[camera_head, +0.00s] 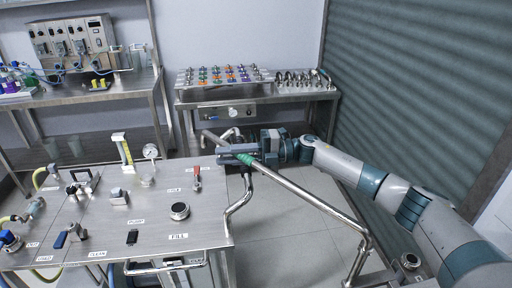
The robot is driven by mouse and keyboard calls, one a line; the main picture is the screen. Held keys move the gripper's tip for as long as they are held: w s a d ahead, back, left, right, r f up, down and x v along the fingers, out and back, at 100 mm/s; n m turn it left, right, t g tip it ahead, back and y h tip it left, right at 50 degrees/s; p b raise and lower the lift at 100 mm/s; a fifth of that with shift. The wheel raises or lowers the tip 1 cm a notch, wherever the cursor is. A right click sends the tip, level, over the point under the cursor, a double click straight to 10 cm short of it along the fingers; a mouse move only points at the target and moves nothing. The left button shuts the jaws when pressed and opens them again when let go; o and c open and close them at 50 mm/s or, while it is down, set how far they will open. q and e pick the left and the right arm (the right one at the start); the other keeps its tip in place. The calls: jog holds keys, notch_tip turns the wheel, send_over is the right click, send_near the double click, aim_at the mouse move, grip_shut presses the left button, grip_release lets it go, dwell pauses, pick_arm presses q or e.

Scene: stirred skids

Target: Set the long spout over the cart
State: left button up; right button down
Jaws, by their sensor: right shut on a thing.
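The long spout (310,197) is a shiny steel tube with a green sleeve (244,159) near its upper left end. It slants down to the lower right and bends downward near the bottom edge; where its tip ends I cannot tell. My right gripper (232,154) is shut on the spout at the green sleeve, just beyond the right edge of the steel skid table (150,225). A steel piece at the bottom right with a round dark-topped port (410,262) may be the cart; most of it is cut off. My left gripper is not in view.
The skid table carries a red-handled valve (196,177), a round FILL port (180,211), a gauge (150,151) and several fittings. A curved pipe (238,206) stands by its right edge. A back bench (255,97) holds coloured parts.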

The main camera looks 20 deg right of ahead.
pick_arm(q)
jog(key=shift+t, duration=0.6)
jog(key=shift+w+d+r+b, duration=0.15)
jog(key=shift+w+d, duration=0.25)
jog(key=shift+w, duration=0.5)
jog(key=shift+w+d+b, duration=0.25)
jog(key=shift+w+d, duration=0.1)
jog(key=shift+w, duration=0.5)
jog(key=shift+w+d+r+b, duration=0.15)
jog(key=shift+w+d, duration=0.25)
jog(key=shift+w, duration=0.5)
pick_arm(e)
jog(key=s+a+n+g, duration=0.3)
jog(key=s+a+g, duration=0.2)
jog(key=s+a, duration=0.2)
jog(key=shift+a+f, duration=0.25)
jog(key=shift+a, duration=0.65)
jog(key=shift+s, duration=0.1)
jog(key=c, duration=1.8)
grip_release()
jog(key=shift+o, duration=0.9)
jog(key=shift+s+a+r, duration=0.1)
jog(key=shift+a+r, duration=0.05)
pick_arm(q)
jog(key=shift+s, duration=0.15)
